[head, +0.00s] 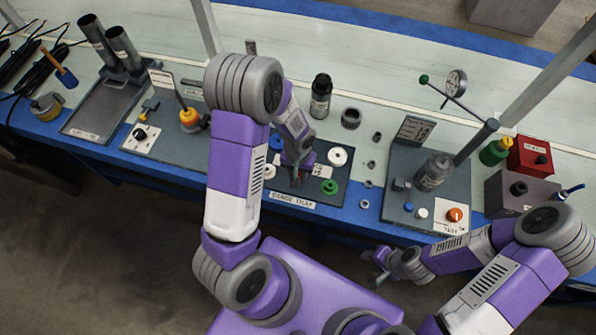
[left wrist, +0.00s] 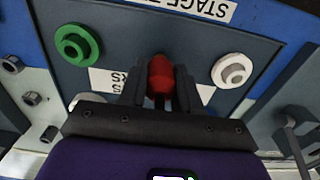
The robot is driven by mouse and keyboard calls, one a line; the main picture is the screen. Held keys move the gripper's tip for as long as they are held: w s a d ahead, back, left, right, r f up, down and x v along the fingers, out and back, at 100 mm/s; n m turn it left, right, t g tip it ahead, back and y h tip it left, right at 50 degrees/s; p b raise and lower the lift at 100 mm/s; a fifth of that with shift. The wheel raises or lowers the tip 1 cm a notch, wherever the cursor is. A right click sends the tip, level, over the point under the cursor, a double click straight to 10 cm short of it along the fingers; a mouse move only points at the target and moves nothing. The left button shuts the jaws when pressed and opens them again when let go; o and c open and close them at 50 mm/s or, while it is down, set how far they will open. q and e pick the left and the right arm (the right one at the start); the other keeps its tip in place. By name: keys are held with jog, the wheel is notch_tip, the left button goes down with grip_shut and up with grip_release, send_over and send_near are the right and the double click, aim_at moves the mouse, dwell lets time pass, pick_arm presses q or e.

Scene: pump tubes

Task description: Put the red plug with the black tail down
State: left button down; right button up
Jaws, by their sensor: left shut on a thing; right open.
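The red plug (left wrist: 160,75) is between the two fingers of my left gripper (left wrist: 160,82), which is shut on it. Its black tail is mostly hidden behind the gripper. In the head view my left gripper (head: 294,174) is low over the dark stage tray (head: 348,174), between the green piece and white pieces. The tray also shows in the left wrist view (left wrist: 190,38). I cannot tell whether the plug touches the tray. My right gripper (head: 382,262) is open and empty in front of the table's edge.
A green round piece (head: 329,187) and a white round piece (head: 338,156) are on the tray; a blue piece (head: 276,142) is farther back. Several nuts lie right of the tray. The test station (head: 430,205) is at right.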

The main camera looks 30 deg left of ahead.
pick_arm(q)
jog(key=shift+f, duration=0.2)
jog(key=c, duration=0.8)
grip_release()
jog(key=shift+r, duration=0.1)
jog(key=shift+r, duration=0.15)
notch_tip(320, 180, up, 12)
jog(key=p, duration=0.4)
